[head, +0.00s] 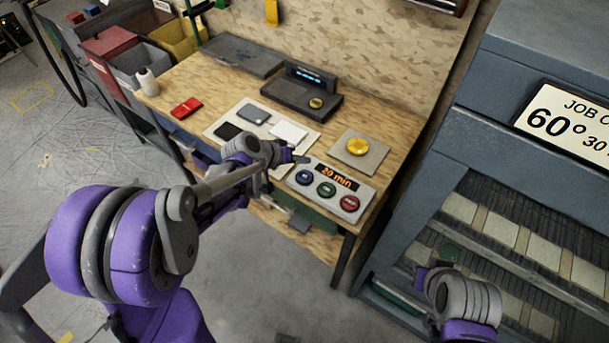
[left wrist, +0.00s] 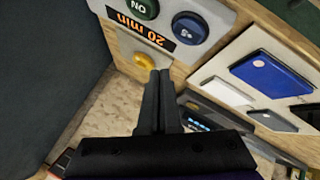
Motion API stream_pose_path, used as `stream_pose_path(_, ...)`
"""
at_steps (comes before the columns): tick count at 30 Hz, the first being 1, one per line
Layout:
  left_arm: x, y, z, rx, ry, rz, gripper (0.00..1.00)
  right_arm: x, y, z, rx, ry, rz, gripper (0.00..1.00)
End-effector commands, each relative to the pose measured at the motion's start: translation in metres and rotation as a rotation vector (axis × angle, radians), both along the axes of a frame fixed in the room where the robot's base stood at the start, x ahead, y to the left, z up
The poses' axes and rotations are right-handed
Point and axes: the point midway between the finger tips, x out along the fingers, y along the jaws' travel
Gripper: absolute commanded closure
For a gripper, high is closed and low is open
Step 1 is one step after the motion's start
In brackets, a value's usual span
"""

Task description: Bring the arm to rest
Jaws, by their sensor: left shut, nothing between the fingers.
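My left arm comes in from the left, and its gripper (head: 300,159) hangs over the bench beside the timer panel (head: 318,170). The panel reads "20 min" and has a blue, a green and a red button. In the left wrist view my left gripper (left wrist: 161,76) is shut with nothing between its fingers. Its tips show in front of the bench near the yellow button (left wrist: 144,61), apart from the panel (left wrist: 187,52). My right arm's wrist shows at the lower right in front of the rack; its fingers cannot be made out.
The wooden bench (head: 205,72) carries a mat with flat devices, a red box (head: 186,108), a dark console (head: 300,90) and a yellow button (head: 358,146) on a grey plate. A large grey-blue cabinet (head: 455,120) with slotted shelves stands right. Floor left of the bench is mostly open.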

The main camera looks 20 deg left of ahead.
Motion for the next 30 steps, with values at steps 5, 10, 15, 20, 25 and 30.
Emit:
stream_pose_path(5,0.000,0.000,0.000,0.000,0.000,0.000,1.00,0.000,0.000,0.000,0.000,0.000,0.000,1.00)
stream_pose_path(10,-0.003,-0.001,0.002,0.005,0.003,0.000,1.00,0.000,0.000,0.000,0.000,0.000,0.000,1.00)
stream_pose_path(15,-0.034,-0.006,0.017,0.069,0.030,-0.003,1.00,0.000,0.000,0.000,0.000,0.000,0.000,1.00)
stream_pose_path(20,-0.092,-0.008,0.035,0.188,0.071,-0.004,1.00,0.000,0.000,0.000,0.000,0.000,0.000,1.00)
stream_pose_path(25,-0.156,-0.001,0.043,0.323,0.101,0.002,1.00,0.000,0.000,0.000,0.000,0.000,0.000,1.00)
stream_pose_path(30,-0.209,0.011,0.041,0.442,0.113,0.012,1.00,0.000,0.000,0.000,0.000,0.000,0.000,1.00)
